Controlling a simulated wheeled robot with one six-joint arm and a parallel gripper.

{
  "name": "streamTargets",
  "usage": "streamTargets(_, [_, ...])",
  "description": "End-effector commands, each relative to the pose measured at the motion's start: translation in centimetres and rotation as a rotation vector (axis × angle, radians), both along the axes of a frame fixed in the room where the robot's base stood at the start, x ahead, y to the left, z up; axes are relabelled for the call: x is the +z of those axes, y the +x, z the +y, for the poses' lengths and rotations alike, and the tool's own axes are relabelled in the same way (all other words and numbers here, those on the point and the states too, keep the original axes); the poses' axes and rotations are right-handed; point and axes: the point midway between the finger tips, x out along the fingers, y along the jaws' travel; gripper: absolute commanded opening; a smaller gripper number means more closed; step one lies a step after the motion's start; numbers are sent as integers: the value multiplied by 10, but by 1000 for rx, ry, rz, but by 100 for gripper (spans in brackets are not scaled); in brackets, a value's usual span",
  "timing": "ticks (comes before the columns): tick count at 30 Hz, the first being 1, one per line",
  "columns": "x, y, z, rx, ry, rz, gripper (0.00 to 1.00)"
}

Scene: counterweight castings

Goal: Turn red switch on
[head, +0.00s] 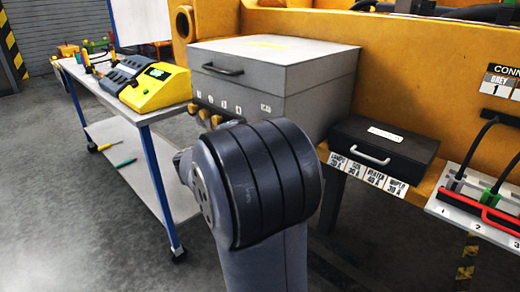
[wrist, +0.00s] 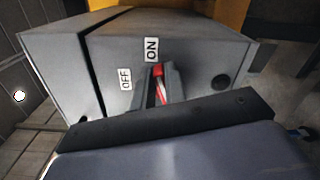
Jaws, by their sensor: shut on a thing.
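The red switch (wrist: 159,73) is on a grey box face in the wrist view. It shows as a narrow red lever between the dark fingers of my gripper (wrist: 160,83), which is shut on it. The lever's top is just below the "ON" label (wrist: 152,49), with the "OFF" label (wrist: 125,79) to its left. The fingers hide much of the lever and its base. In the head view my arm covers the gripper, and the switch does not show there.
A grey case (head: 275,68) and a black case (head: 383,145) stand by the yellow machine (head: 440,50). A trolley (head: 150,190) at left carries a yellow device (head: 157,87). A cable panel (head: 490,220) is at right. Floor is open at lower left.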

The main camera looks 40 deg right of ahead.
Motion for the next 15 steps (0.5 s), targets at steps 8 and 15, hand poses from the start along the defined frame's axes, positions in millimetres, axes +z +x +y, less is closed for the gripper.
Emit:
streamTargets(8, [-14,-1,0,1,18,-193,0])
streamTargets(15, [-13,-1,0,0,26,-296,0])
